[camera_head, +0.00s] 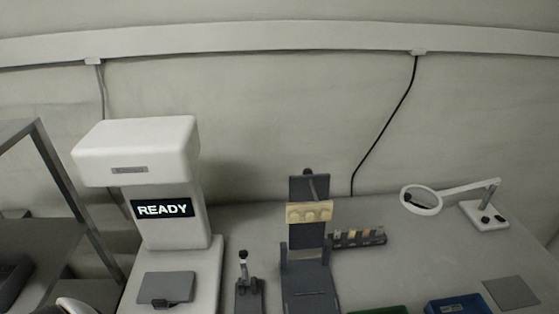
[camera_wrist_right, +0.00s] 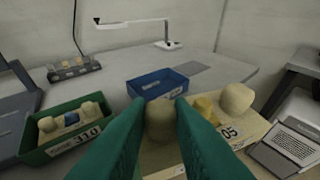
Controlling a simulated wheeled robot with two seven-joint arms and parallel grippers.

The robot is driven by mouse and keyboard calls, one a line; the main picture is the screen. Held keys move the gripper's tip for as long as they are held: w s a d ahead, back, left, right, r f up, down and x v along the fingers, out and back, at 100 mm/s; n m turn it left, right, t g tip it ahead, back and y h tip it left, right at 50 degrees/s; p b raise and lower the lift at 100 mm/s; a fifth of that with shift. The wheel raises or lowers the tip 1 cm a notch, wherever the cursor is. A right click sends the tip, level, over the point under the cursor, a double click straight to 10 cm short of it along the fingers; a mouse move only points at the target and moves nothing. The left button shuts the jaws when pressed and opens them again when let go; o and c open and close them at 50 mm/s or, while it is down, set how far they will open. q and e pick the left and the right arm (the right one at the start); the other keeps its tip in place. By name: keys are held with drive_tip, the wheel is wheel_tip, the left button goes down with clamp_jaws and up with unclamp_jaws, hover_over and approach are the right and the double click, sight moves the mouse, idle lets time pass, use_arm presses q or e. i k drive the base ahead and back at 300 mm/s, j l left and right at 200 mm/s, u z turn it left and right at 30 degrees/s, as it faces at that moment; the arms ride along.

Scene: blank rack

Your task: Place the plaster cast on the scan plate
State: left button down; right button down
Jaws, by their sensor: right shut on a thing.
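The scanner (camera_head: 137,160) stands at the left in the head view, with a white head and a lit READY display. A grey square plate (camera_head: 166,286), seemingly the scan plate, lies on its white base and carries no cast. In the right wrist view, my right gripper (camera_wrist_right: 162,122) has teal fingers shut on a beige plaster cast (camera_wrist_right: 160,118). The fingers hide its sides. It is over or in the near part of a beige tray (camera_wrist_right: 245,130) marked 05; whether it touches the tray I cannot tell. My left gripper is not in view.
The beige tray also holds a rounded cast (camera_wrist_right: 237,98) and a yellow piece (camera_wrist_right: 207,107). A green tray (camera_wrist_right: 88,138) marked 310 holds casts. A blue tray (camera_wrist_right: 150,86) stands behind. A dark articulator-like stand (camera_head: 306,250) and a magnifier lamp (camera_head: 422,200) stand on the bench.

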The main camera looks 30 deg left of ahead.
sight(168, 285)
drive_tip(key=k+j+u, duration=0.3)
drive_tip(key=k+j, duration=0.15)
drive_tip(key=k+j+u, duration=0.1)
drive_tip(key=k+j, duration=0.15)
drive_tip(key=j, duration=0.15)
drive_tip(key=k+j+u, duration=0.15)
drive_tip(key=j, duration=0.2)
drive_tip(key=k+j+u, duration=0.15)
drive_tip(key=j, duration=0.2)
drive_tip(key=k+j+u, duration=0.15)
drive_tip(key=j, duration=0.25)
drive_tip(key=k+j+u, duration=0.1)
drive_tip(key=k+j, duration=0.15)
drive_tip(key=k+j+u, duration=0.15)
drive_tip(key=j, duration=0.35)
drive_tip(key=i, duration=0.05)
